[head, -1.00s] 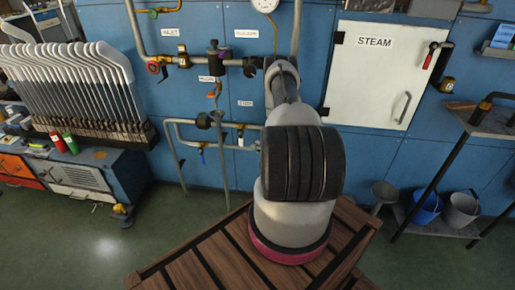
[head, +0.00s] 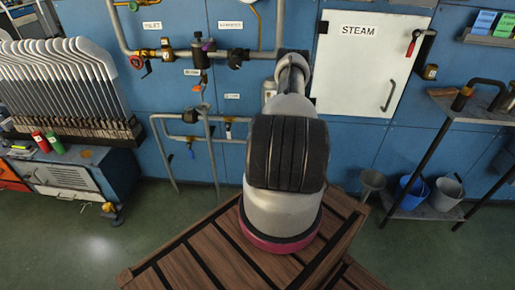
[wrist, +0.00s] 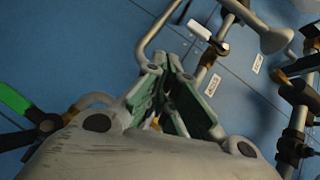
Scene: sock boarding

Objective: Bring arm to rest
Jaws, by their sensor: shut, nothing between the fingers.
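My gripper (wrist: 165,75) shows in the wrist view with its green-lined fingers drawn together at the tips and nothing between them. Blue wall panels and pipework lie behind it. In the head view my arm stands upright in front of the wall, and its own links hide the gripper.
A rack of pale sock boards (head: 65,80) stands at the left on a blue cabinet. Pipes and valves (head: 200,55) run along the wall behind my arm. A white STEAM door (head: 360,65), a shelf stand (head: 470,108) and a blue bucket (head: 411,192) are at the right.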

